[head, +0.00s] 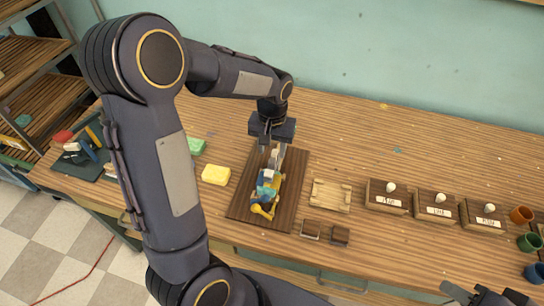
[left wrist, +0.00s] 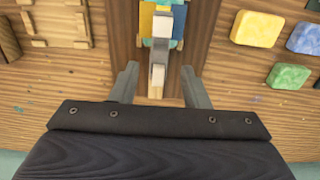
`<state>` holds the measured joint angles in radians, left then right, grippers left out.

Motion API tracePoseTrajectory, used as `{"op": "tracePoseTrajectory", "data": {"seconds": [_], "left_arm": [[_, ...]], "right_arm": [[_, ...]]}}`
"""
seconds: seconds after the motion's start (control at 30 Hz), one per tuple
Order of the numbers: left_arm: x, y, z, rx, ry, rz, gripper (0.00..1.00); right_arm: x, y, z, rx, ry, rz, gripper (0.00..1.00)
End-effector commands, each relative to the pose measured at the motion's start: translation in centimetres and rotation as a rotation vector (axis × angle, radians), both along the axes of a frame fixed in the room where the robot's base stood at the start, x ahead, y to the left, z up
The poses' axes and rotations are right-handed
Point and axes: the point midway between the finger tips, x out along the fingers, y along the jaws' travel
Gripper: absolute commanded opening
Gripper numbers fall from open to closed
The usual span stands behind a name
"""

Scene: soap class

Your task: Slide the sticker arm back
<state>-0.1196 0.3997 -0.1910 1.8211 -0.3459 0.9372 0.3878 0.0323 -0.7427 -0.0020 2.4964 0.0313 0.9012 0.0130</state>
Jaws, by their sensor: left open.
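The sticker device (head: 266,188), with yellow, blue and teal parts, stands on a dark brown board (head: 240,203) in the head view. Its slim whitish-grey arm (left wrist: 158,55) points toward my left gripper in the left wrist view. My left gripper (head: 271,152) is open above the far end of the board. Its fingers (left wrist: 158,84) lie either side of the arm's near end, with gaps showing on both sides. My right gripper (head: 484,297) is only partly in view at the bottom right, away from the device; its fingers are not clear.
Yellow (head: 216,175) and green (head: 196,146) blocks lie left of the board. A light wooden tray (head: 331,194) and two small dark blocks (head: 311,230) are to its right. Labelled wooden boxes (head: 388,197) and coloured cups (head: 522,215) stand further right. The table behind is mostly clear.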

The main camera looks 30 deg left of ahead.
Motion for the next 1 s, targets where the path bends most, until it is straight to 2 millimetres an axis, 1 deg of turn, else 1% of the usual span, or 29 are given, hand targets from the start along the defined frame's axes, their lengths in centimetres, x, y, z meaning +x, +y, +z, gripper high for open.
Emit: {"op": "tracePoseTrajectory", "data": {"seconds": [0.03,0.1,0.2,0.3,0.43,0.63,0.93,0.97,1.0], "left_arm": [[-0.1,0.0,-0.9,0.001,0.006,0.001,0.42],[-0.1,0.0,-2.0,0.000,0.005,0.000,0.42],[-0.1,0.0,-3.2,-0.001,0.004,0.000,0.42],[0.0,0.0,-4.1,0.000,0.002,0.001,0.42],[0.0,0.0,-4.5,-0.001,0.000,0.000,0.42],[0.0,0.0,-4.5,-0.002,-0.001,0.000,0.42],[0.0,0.0,-4.5,-0.002,-0.001,0.000,0.03],[0.0,0.0,-4.5,-0.002,-0.001,0.000,0.00],[0.0,0.0,-4.5,-0.002,-0.001,0.000,0.00]], "right_arm": [[0.0,0.0,0.2,0.000,0.000,0.000,0.36],[0.0,0.0,0.2,0.000,0.000,0.000,0.36],[0.0,0.0,0.4,0.000,0.000,0.000,0.36],[0.0,0.0,0.4,0.000,0.000,0.000,0.36],[0.0,0.0,0.4,0.000,0.000,0.000,0.36],[0.0,0.0,0.4,0.000,0.000,0.000,0.36],[0.0,0.0,0.4,0.000,0.000,0.000,0.36],[0.0,0.0,0.4,0.000,0.000,0.000,0.36],[0.0,0.0,0.4,0.000,0.000,0.000,0.36]]}}
